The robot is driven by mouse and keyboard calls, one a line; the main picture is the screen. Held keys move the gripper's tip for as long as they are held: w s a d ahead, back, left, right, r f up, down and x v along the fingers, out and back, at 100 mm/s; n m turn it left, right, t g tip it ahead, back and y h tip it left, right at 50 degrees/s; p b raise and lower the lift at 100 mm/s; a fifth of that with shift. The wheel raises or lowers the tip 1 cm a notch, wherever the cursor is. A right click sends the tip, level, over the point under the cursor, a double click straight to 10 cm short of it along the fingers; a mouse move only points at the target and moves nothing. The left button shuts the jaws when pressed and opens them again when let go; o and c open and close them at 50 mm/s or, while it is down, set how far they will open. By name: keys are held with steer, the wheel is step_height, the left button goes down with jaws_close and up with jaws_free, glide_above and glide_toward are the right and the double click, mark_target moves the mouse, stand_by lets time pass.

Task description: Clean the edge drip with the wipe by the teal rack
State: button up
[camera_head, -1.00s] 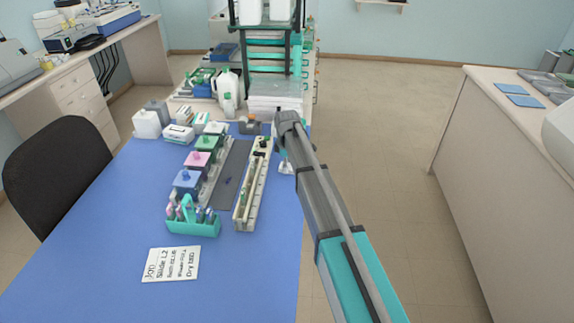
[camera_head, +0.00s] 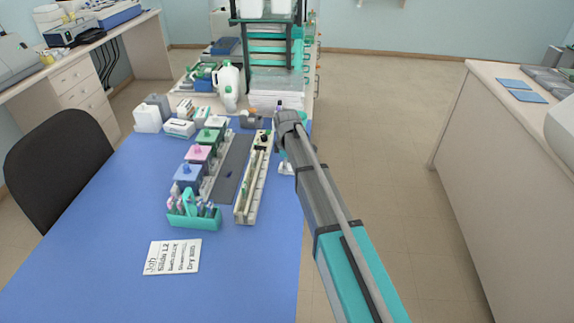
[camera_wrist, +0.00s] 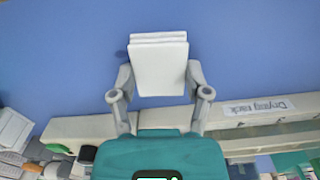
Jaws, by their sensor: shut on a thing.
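In the wrist view my gripper (camera_wrist: 159,82) is shut on a white folded wipe (camera_wrist: 159,62), held between the two grey fingers over the blue surface. In the head view my arm hides most of the gripper, with a pale part showing at the table's right edge. The teal rack (camera_head: 194,219) stands on the blue table, left of my arm, with several small coloured items in it. The long drying rack (camera_head: 252,190) lies between it and my gripper; its label (camera_wrist: 257,106) shows in the wrist view. I cannot make out any drip.
A row of lidded staining jars (camera_head: 200,154) stands beside a dark grey strip (camera_head: 231,170). A written card (camera_head: 172,257) lies on the blue table (camera_head: 240,275), whose front is otherwise clear. White bottles and boxes stand at the back. A black chair (camera_head: 57,170) is at left.

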steer(key=shift+r, duration=0.1)
stand_by(0.4)
steer(key=shift+w+d, duration=0.1)
steer(key=shift+w, duration=1.7)
steer(key=shift+w, duration=0.15)
steer(key=shift+w, duration=1.65)
steer(key=shift+s, duration=0.2)
steer(key=shift+s, duration=1.65)
steer(key=shift+s, duration=0.15)
steer(key=shift+s+f, duration=0.2)
steer(key=shift+s, duration=1.45)
